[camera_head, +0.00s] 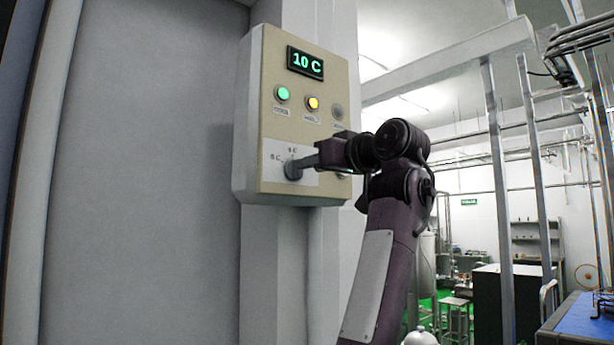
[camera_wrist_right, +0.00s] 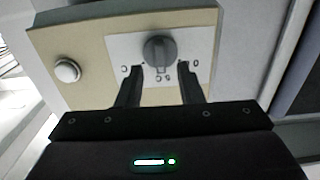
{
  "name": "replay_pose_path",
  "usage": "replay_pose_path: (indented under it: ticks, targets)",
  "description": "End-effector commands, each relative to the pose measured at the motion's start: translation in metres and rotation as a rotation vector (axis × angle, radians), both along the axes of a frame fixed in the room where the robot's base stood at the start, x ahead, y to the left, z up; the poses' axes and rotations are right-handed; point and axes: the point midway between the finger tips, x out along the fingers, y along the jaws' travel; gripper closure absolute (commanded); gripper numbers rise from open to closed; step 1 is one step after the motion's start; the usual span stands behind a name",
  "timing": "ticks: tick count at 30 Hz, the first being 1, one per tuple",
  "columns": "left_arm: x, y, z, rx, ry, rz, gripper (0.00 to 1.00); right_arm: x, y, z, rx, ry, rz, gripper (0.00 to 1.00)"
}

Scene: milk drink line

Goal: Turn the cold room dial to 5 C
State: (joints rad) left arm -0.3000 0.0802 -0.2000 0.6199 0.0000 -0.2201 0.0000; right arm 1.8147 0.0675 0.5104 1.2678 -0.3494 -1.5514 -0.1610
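The cold room control box (camera_head: 258,120) is a beige panel on a wall, with a display (camera_head: 305,62) reading 10 C. The grey dial (camera_head: 293,170) sits on a white scale plate low on the panel; its small marks are hard to read. In the right wrist view the dial (camera_wrist_right: 160,50) shows as a round knob with a raised bar, on an upside-down panel. My right gripper (camera_wrist_right: 159,70) is open, its two dark fingers apart on either side of the dial's near edge. I cannot tell whether they touch it. In the head view the gripper (camera_head: 306,163) partly covers the scale.
A green lamp (camera_head: 283,93), a yellow lamp (camera_head: 312,102) and a grey button (camera_head: 337,111) sit above the dial. A large grey door or wall panel (camera_head: 140,170) is at left. Metal posts (camera_head: 497,180) and a blue-topped table (camera_head: 585,318) stand at right.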

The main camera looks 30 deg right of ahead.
Motion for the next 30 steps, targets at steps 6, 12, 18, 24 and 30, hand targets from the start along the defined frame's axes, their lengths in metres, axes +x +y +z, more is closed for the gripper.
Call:
replay_pose_path:
  ticks: [6, 12, 18, 24, 30]
  targets:
    - [0.000, 0.000, -0.021, 0.000, 0.000, 0.000, 1.00, -0.033, -0.003, -0.003, 0.000, -0.003, 0.000, 0.66]
    - [0.000, 0.000, -0.023, 0.000, 0.000, -0.001, 1.00, -0.043, -0.004, -0.001, 0.000, -0.001, 0.000, 0.66]
    - [0.000, 0.000, -0.023, 0.000, 0.000, -0.001, 1.00, -0.043, -0.004, 0.000, 0.000, 0.000, 0.000, 0.66]
    - [0.000, 0.000, -0.023, 0.000, 0.000, 0.000, 1.00, -0.042, -0.004, 0.000, 0.000, 0.000, 0.000, 0.66]
    - [0.000, 0.000, -0.023, 0.000, -0.001, 0.000, 1.00, -0.029, -0.004, -0.019, 0.001, 0.030, -0.014, 0.66]
